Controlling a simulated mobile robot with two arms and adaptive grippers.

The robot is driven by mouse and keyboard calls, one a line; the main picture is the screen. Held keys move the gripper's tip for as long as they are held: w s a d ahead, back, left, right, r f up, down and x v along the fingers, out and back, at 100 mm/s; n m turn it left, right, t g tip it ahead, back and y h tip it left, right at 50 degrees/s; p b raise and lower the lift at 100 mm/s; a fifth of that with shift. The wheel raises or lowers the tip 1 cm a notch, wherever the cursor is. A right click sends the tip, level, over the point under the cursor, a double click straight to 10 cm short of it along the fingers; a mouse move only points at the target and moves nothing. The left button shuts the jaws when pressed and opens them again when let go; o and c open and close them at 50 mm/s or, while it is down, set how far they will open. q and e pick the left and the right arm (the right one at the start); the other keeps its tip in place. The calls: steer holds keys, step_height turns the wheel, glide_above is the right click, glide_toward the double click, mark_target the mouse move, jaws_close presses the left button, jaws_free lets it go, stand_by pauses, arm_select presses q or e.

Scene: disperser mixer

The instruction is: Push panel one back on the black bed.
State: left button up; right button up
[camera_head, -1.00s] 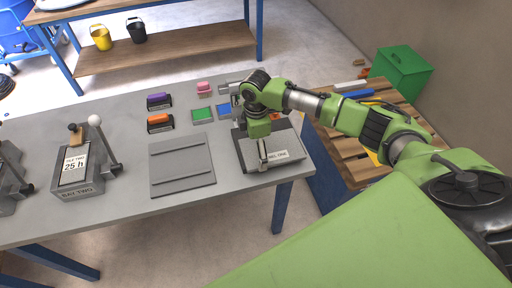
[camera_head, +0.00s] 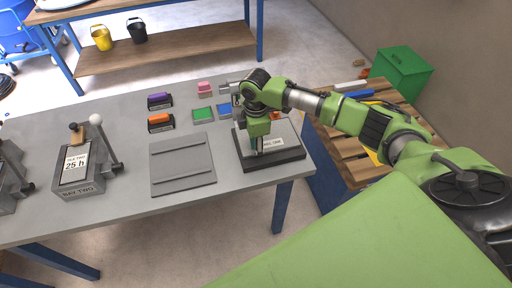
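Panel one, a pale grey plate with a white label on its front (camera_head: 284,135), lies on the black bed (camera_head: 275,163) at the right end of the grey table. A dark strip of the bed shows bare in front of the panel. My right gripper (camera_head: 256,146) points down at the left part of the panel's front edge and seems to touch it. Its fingers are small and partly hidden, so I cannot tell if they are open or shut. My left gripper is out of view.
A grey ridged plate (camera_head: 183,166) lies left of the bed. Orange (camera_head: 159,120) and purple (camera_head: 158,100) handled blocks and a green pad (camera_head: 202,114) lie behind. A lever unit (camera_head: 79,172) stands at left. A wooden pallet (camera_head: 340,155) is at right.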

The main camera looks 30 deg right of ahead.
steer(key=shift+s+d+f, duration=0.15)
steer(key=shift+s+f, duration=0.15)
steer(key=shift+f, duration=0.05)
steer(key=shift+r, duration=0.15)
step_height(320, 180, up, 12)
steer(key=shift+w, duration=0.15)
stand_by(0.3)
stand_by(0.4)
